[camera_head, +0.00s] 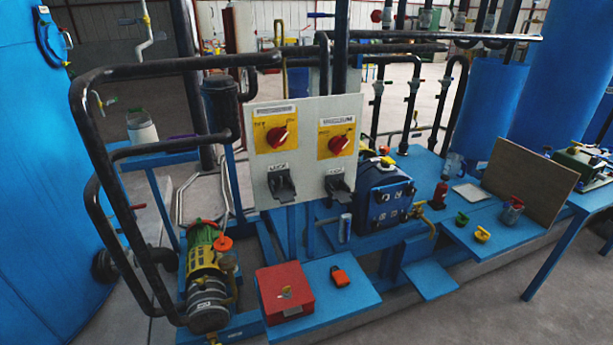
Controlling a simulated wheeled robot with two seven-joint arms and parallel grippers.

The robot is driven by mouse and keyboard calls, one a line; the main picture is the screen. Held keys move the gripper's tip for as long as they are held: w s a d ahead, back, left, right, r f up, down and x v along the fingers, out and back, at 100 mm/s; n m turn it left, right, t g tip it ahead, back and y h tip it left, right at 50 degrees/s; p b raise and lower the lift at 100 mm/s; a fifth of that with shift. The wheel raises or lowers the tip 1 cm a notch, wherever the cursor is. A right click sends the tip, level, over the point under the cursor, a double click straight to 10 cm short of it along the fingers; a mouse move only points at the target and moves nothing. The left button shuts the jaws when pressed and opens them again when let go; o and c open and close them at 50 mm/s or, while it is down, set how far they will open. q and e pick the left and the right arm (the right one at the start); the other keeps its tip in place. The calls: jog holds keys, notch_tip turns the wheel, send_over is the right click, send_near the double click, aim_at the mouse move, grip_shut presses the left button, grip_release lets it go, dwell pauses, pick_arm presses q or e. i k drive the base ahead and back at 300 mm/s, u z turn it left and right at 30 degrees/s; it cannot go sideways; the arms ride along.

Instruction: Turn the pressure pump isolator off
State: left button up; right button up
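A light grey upright panel (305,112) stands in the middle of the view. It carries two rotary isolators, each a red knob on a yellow plate: a left isolator (277,137) and a right isolator (338,144). Both knobs look tilted, with their handles slanting up to the right. A white label sits above each one, too small to read surely, so I cannot tell which belongs to the pressure pump. Below each isolator is a black fitting, the left one (281,183) and the right one (338,187). Neither of my grippers is in view.
Thick black pipes (150,66) loop at the left of the panel. A yellow and green pump (206,270) stands below left. A red box (284,292) and an orange-red item (340,276) lie on the blue shelf in front. A blue machine (385,195) stands right of the panel.

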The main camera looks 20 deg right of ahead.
aim_at(277, 137)
jog(key=u, duration=0.7)
jog(key=k, duration=0.8)
jog(key=z, duration=2)
jog(key=i, duration=0.5)
jog(key=u, duration=0.05)
